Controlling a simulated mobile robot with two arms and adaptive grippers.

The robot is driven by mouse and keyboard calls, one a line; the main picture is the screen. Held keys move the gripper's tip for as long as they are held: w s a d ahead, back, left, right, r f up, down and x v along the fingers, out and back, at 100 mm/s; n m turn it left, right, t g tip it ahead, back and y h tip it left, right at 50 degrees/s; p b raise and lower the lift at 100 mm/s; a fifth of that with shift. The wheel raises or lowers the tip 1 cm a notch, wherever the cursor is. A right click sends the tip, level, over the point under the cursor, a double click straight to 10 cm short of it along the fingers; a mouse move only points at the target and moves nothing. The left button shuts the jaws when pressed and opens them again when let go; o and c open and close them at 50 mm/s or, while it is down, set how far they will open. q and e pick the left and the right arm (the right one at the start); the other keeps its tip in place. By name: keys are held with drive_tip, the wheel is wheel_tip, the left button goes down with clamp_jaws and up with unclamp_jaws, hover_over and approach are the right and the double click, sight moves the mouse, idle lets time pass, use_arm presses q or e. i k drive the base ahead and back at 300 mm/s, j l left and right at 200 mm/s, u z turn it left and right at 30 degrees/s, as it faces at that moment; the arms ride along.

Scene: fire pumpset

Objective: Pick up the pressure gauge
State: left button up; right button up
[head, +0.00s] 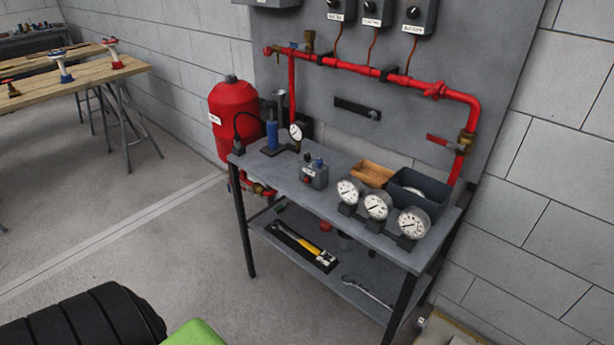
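Three round white-faced pressure gauges stand in a row on small dark blocks along the front right edge of the grey workbench (330,207): a left one (348,191), a middle one (376,205) and a right one (413,222). Another small gauge (295,132) sits upright on the fitting at the bench's left end, beside a blue cylinder (272,134). A pale round thing, partly hidden, lies in the dark bin (437,189) behind the row; I cannot tell whether it is a gauge. Neither of my grippers shows in the head view.
An orange-brown tray (373,173) and a small grey box (314,177) stand on the bench. The lower shelf holds a yellow-handled tool (307,246) and a wrench (367,292). Red pipework (365,70) runs behind; a red tank (234,118) stands left.

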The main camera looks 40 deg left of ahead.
sight(350, 189)
drive_tip(key=j+u, duration=0.1)
drive_tip(key=u, duration=0.8)
